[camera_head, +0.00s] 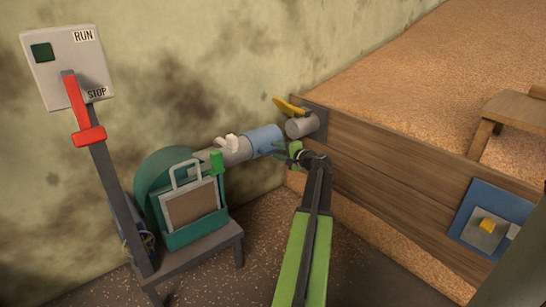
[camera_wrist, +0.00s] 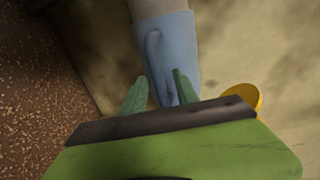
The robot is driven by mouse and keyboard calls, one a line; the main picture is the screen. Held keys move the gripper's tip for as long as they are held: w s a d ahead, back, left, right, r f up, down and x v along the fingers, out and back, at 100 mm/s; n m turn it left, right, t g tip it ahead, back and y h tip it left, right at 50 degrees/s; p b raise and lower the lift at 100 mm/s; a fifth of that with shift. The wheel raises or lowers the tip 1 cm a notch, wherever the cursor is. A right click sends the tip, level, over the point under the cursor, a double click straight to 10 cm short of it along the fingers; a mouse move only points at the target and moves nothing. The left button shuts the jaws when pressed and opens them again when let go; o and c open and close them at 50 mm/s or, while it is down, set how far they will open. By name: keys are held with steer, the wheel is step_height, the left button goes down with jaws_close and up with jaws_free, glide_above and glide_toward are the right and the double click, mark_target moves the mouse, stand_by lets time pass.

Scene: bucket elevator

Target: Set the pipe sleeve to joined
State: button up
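The blue pipe sleeve (camera_head: 263,140) sits on the right end of the grey pipe (camera_head: 236,151). A gap separates the sleeve from the short grey pipe stub (camera_head: 301,126) on the wooden wall. My gripper (camera_head: 286,148) is beside the sleeve's right end, near the gap. In the wrist view the sleeve (camera_wrist: 180,50) lies ahead, with a raised blue rib along it. My green fingers (camera_wrist: 161,80) stand apart, one on each side of the rib's lower end, with space visible between them. Whether they touch the sleeve is unclear.
A yellow lever (camera_head: 290,106) sits above the stub; a yellow part also shows in the wrist view (camera_wrist: 244,97). The wooden wall (camera_head: 400,168) bounds the right. A green machine (camera_head: 172,205) on a stand and a red switch lever (camera_head: 88,136) are left.

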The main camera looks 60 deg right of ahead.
steer(key=shift+w+d+f, duration=0.1)
steer(key=shift+w+d, duration=0.05)
steer(key=shift+w, duration=0.25)
jaws_close()
stand_by(1.2)
